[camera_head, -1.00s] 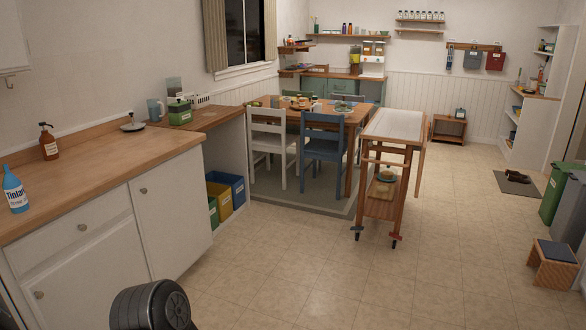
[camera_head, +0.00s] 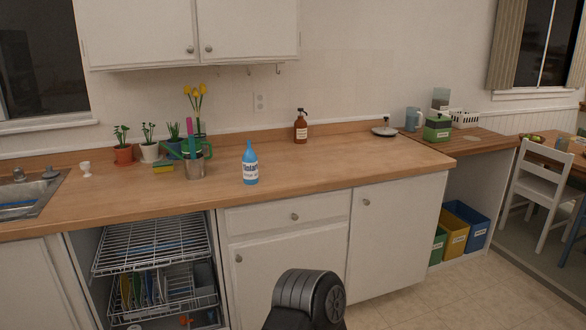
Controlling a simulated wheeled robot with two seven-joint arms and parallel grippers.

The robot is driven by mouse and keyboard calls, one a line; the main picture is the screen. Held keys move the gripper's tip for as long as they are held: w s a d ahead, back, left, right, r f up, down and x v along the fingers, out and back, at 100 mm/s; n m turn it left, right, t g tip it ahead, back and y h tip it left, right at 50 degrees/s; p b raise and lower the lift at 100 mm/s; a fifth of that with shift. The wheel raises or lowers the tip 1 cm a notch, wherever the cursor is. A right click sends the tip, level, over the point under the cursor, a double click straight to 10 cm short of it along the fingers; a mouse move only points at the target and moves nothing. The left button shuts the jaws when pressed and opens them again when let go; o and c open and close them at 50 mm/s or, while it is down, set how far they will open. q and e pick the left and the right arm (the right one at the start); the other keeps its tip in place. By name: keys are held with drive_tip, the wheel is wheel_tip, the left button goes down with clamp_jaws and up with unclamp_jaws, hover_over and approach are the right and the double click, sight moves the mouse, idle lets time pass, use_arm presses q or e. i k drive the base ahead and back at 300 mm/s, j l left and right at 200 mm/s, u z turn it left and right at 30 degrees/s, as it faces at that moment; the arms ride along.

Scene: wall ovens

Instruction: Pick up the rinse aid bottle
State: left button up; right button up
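Neither of my grippers shows; only a dark rounded part of my own body is visible at the bottom centre.
Left of the bottle stand a metal cup with utensils (camera_head: 195,167), potted plants (camera_head: 149,149) and a sink (camera_head: 25,195). An open dishwasher rack (camera_head: 152,246) is below the counter. Counter right of the blue bottle is clear.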

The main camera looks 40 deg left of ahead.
sight(249, 159)
drive_tip(key=i+u, duration=0.2)
drive_tip(key=u, duration=0.3)
drive_tip(key=i+l+u, duration=0.15)
drive_tip(key=u, duration=0.3)
drive_tip(key=i+l+u, duration=0.2)
drive_tip(key=u, duration=0.3)
drive_tip(key=i+l+u, duration=0.15)
drive_tip(key=u, duration=0.3)
drive_tip(key=i+l+u, duration=0.1)
drive_tip(key=l+u, duration=0.4)
drive_tip(key=i+l+u, duration=0.15)
drive_tip(key=l+u, duration=0.2)
drive_tip(key=i+l+u, duration=0.15)
drive_tip(key=u, duration=0.25)
drive_tip(key=l+u, duration=0.35)
drive_tip(key=i+l+u, duration=0.1)
drive_tip(key=l+u, duration=0.3)
drive_tip(key=l, duration=0.15)
